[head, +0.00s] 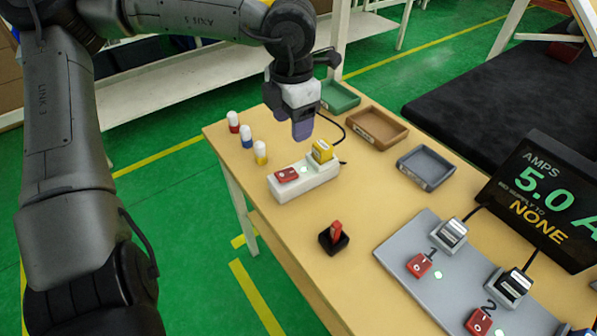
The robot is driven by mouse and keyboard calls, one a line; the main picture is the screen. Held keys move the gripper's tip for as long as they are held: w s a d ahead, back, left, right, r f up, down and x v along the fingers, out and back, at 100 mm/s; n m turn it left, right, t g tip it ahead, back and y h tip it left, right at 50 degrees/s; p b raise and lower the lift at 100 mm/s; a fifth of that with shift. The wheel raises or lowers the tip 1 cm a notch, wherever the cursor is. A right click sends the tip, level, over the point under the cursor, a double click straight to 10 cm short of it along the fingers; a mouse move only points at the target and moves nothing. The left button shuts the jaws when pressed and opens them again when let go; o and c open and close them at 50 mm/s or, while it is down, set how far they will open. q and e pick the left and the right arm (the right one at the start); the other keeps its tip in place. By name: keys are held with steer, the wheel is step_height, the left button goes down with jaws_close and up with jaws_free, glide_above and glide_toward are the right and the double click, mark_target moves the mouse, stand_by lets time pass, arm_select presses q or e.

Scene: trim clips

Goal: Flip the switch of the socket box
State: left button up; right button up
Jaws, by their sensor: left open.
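The socket box (318,181) is a white block on the near left part of the wooden table. A red rocker switch (287,175) sits at its left end, a lit pale green lamp (304,169) in its middle, and a yellow plug (322,151) at its right end. My left gripper (303,130) points down, open and empty, above and behind the box, apart from the switch. Its fingers are purple. Which way the rocker is tipped is too small to tell. My right gripper is out of view.
Three capped fuse-like pieces (247,136) stand left of the box. Open trays (427,167) line the back. A black holder with a red piece (334,237) stands in front. A grey panel (400,249) with numbered switches and a display (543,195) reading 5.0 A and NONE are right.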

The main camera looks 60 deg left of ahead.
mark_target(293, 171)
arm_select(q)
step_height(293, 171, down, 11)
steer(key=b, duration=0.3)
steer(key=shift+f+b, duration=0.2)
steer(key=shift+b, duration=0.1)
steer(key=shift+f, duration=0.75)
steer(key=c, duration=0.9)
steer(key=t+b, duration=0.2)
steer(key=b, duration=0.2)
steer(key=t+b, duration=0.2)
steer(key=b, duration=0.3)
steer(key=shift+s+d, duration=0.1)
steer(key=shift+s, duration=0.25)
steer(key=shift+c, duration=0.2)
steer(key=shift+s+r+t+b, duration=0.15)
steer(key=shift+t+b, duration=0.25)
steer(key=shift+b, duration=0.35)
steer(key=shift+r, duration=0.15)
